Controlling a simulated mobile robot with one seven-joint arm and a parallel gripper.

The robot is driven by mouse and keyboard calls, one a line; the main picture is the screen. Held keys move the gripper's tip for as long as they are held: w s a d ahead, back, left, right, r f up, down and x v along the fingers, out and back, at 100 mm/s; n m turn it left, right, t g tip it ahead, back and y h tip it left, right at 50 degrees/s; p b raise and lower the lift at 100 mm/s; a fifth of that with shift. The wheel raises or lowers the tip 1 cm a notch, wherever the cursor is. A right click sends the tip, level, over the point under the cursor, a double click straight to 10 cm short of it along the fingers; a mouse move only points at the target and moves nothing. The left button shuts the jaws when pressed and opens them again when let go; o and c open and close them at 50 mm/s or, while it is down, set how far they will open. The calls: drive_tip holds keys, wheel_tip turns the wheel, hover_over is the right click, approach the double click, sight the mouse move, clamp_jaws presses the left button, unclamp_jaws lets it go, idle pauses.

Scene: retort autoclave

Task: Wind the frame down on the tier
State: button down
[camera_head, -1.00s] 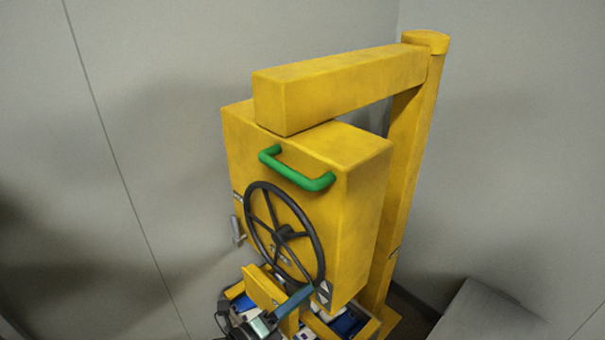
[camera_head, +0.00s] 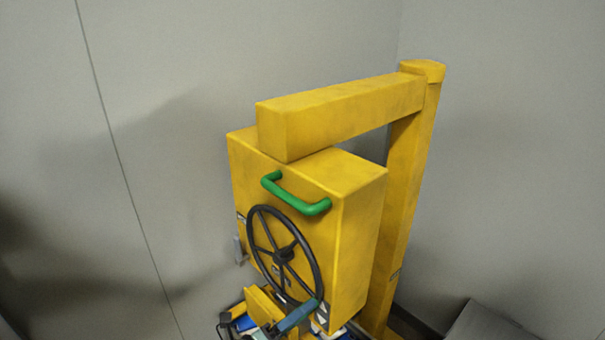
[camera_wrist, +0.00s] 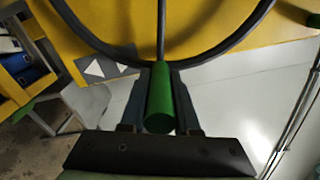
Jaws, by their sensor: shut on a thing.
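The black handwheel (camera_head: 284,255) is mounted on the front of a yellow housing (camera_head: 355,220). Its rim (camera_wrist: 103,43) and a spoke cross the top of the wrist view. My gripper (camera_wrist: 159,85) is shut on the green grip of the handwheel (camera_wrist: 160,100), with one finger on each side of it. In the head view my gripper (camera_head: 298,315) is at the wheel's lower right rim. A yellow framework (camera_head: 262,305) with blue and white items in it sits below the housing, largely cut off by the picture edge. The tier cannot be made out clearly.
A green bar handle (camera_head: 297,195) sticks out of the housing above the wheel. A yellow beam (camera_head: 340,110) and post (camera_head: 415,190) carry the housing. A grey lever (camera_head: 239,250) is on its left side. Grey walls stand close behind; a grey block (camera_head: 485,325) is at lower right.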

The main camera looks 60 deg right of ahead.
drive_tip(key=shift+w+r, duration=0.35)
drive_tip(key=shift+r, duration=0.05)
drive_tip(key=c, duration=0.9)
unclamp_jaws()
drive_tip(key=shift+c, duration=0.2)
drive_tip(key=shift+o, duration=1.3)
drive_tip(key=shift+s+f, duration=0.15)
drive_tip(key=shift+f, duration=0.1)
drive_tip(key=v, duration=1.3)
